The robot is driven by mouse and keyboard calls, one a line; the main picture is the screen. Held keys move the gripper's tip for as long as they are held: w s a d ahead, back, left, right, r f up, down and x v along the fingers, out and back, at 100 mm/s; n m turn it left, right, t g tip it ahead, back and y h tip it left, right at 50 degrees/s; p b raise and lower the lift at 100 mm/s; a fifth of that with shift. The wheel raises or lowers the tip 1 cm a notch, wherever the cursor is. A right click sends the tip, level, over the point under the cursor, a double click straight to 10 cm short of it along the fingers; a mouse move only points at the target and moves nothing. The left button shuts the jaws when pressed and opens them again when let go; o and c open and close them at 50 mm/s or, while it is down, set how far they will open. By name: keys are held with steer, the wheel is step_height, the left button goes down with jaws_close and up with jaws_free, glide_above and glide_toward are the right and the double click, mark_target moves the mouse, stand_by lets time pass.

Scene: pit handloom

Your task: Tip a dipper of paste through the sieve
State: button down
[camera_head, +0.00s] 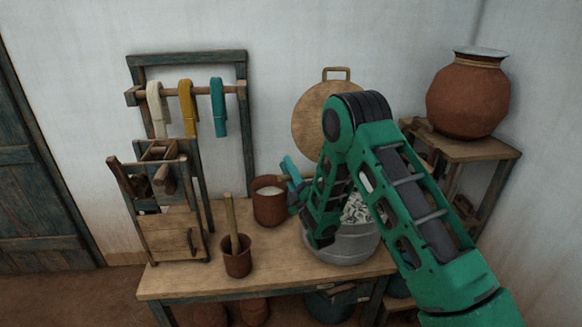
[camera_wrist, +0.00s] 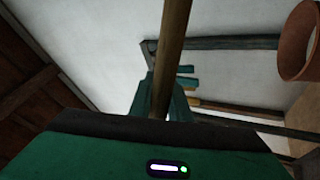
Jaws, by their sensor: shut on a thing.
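My gripper (camera_head: 291,176) is shut on a wooden handle (camera_wrist: 172,50). The handle runs up between its teal fingers in the wrist view. In the head view, the gripper is by the right of a clay pot (camera_head: 269,207) with whitish paste inside. A short piece of the handle shows at the fingers. I cannot pick out a sieve for certain.
A small clay cup (camera_head: 238,263) with a stick stands near the front of the table (camera_head: 190,278). A wooden frame device (camera_head: 172,235) stands left. Hanks hang on a rack (camera_head: 187,55). A round board (camera_head: 310,115) leans behind; a large jar (camera_head: 468,97) stands right.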

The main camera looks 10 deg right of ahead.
steer(key=shift+s+a+f+n+g+y, duration=0.1)
steer(key=shift+s+a+f+n+y, duration=0.1)
steer(key=shift+a+f+n+y, duration=0.3)
steer(key=shift+s+a+f+n+g+y, duration=0.15)
steer(key=shift+a+f+n+y, duration=0.15)
steer(key=shift+f+n, duration=0.4)
steer(key=shift+s+a+f+n+g+y, duration=0.1)
steer(key=shift+s+a+f+n+y, duration=0.1)
steer(key=shift+a+f+n+y, duration=0.3)
steer(key=shift+f, duration=0.15)
steer(key=shift+d, duration=0.1)
steer(key=d+r+m+t+h, duration=0.1)
steer(key=d+h, duration=0.4)
steer(key=d, duration=0.6)
steer(key=d+r+m+t+h, duration=0.1)
steer(key=d+r+m+h, duration=0.2)
steer(key=d, duration=0.7)
steer(key=shift+d+r+h, duration=0.35)
steer(key=shift+r+h, duration=0.55)
steer(key=shift+r, duration=0.1)
steer(key=shift+s, duration=0.1)
